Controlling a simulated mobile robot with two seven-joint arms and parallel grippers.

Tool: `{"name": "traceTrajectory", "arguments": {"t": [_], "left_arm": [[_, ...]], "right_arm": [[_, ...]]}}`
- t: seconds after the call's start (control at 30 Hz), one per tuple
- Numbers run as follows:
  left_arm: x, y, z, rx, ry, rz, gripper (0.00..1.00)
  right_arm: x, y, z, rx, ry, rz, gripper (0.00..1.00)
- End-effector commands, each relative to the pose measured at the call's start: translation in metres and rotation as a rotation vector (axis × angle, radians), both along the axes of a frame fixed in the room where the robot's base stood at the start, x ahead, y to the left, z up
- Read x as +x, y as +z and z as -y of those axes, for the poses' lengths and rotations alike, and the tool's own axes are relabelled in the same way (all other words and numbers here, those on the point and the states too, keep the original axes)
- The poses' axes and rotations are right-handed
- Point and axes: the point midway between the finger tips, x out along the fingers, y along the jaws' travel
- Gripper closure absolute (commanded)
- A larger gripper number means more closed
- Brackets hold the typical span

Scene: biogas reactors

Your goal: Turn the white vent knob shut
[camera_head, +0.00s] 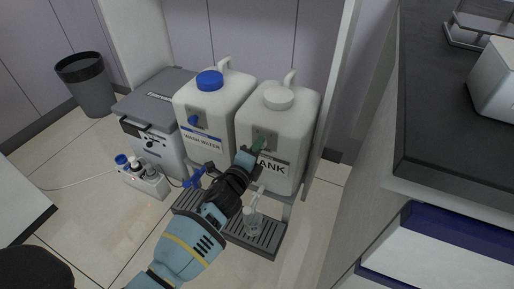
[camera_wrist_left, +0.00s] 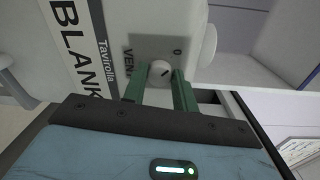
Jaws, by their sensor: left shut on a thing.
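The white vent knob (camera_wrist_left: 160,72) shows in the left wrist view, with a dark mark on its face. It sits on a grey plate marked "VENT" and "0" on the white BLANK container (camera_head: 285,112). My left gripper (camera_wrist_left: 158,88) has one green finger on each side of the knob and is shut on it. In the head view the left gripper (camera_head: 257,146) reaches the container's front plate and hides the knob. My right gripper is in neither view.
The WASH WATER container (camera_head: 215,95) with blue cap stands just left. Below are a blue tap (camera_head: 194,177), a small clear vessel (camera_head: 252,222) and a grey drip tray (camera_head: 268,241). A cabinet panel (camera_head: 335,80) rises close on the right.

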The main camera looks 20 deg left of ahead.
Motion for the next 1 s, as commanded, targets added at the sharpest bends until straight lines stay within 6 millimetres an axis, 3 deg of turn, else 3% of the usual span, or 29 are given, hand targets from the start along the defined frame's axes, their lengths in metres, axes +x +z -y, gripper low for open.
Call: {"name": "traceTrajectory", "arguments": {"t": [0.17,0.2,0.33,0.67,1.0], "left_arm": [[-0.001,-0.002,0.000,-0.003,0.000,-0.003,0.95],[-0.001,-0.002,0.000,-0.003,0.000,-0.003,0.67],[0.000,-0.001,0.000,-0.002,0.000,-0.002,0.50],[-0.003,0.000,0.000,0.000,0.000,-0.001,0.50],[-0.047,0.003,-0.001,-0.002,0.000,-0.002,0.50]], "right_arm": [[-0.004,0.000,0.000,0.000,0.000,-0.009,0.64],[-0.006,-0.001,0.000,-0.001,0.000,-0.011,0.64],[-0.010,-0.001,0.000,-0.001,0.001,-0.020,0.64],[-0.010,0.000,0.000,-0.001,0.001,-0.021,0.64],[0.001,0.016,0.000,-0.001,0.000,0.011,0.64]]}}
